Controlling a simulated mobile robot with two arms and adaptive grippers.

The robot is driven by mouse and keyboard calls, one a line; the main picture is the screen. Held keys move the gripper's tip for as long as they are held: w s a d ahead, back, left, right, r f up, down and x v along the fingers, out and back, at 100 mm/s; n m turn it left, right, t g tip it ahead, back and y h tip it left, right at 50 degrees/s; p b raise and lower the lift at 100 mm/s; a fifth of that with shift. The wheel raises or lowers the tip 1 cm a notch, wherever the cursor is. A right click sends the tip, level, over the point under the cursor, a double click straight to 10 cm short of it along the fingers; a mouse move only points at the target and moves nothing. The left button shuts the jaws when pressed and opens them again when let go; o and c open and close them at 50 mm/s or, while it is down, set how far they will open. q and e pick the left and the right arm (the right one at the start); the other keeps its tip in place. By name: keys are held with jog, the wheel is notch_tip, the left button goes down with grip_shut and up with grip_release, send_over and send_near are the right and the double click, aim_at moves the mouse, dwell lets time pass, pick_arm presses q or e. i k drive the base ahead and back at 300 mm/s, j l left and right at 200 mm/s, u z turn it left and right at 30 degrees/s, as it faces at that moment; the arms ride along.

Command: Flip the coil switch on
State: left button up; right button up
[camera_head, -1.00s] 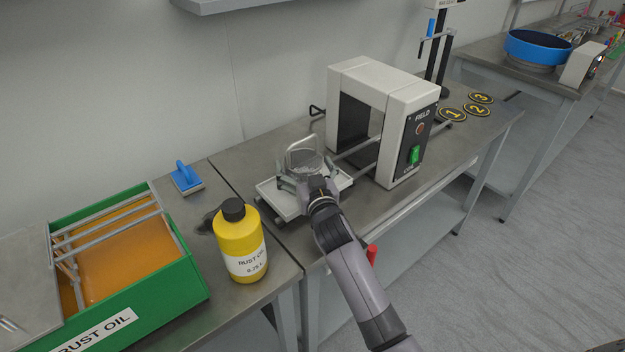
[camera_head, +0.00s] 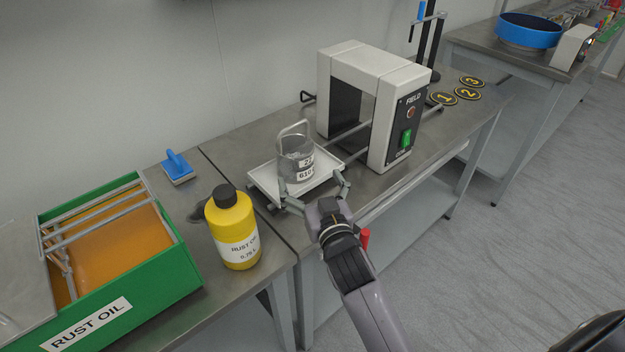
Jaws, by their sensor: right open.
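The coil switch is a green rocker (camera_head: 406,138) on the dark FIELD panel of the white coil frame (camera_head: 384,61), below a dull red round lamp. I cannot tell its position. A metal can or weight with a handle and a number label (camera_head: 297,163) stands on the white tray (camera_head: 262,181) in front of the coil. My right gripper (camera_head: 314,191) is open at the tray's near edge, its fingers spread on the near side of the can. It is left of and below the switch. My left gripper is not in view.
A yellow rust oil bottle (camera_head: 233,229) stands left of my right gripper. A green rust oil tank (camera_head: 128,310) and a blue-handled block (camera_head: 177,168) are further left. Numbered discs (camera_head: 456,95) lie right of the coil. A red handle (camera_head: 365,238) sticks out at the bench's front edge.

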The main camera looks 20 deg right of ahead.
aim_at(405, 141)
jog(key=z, duration=1.25)
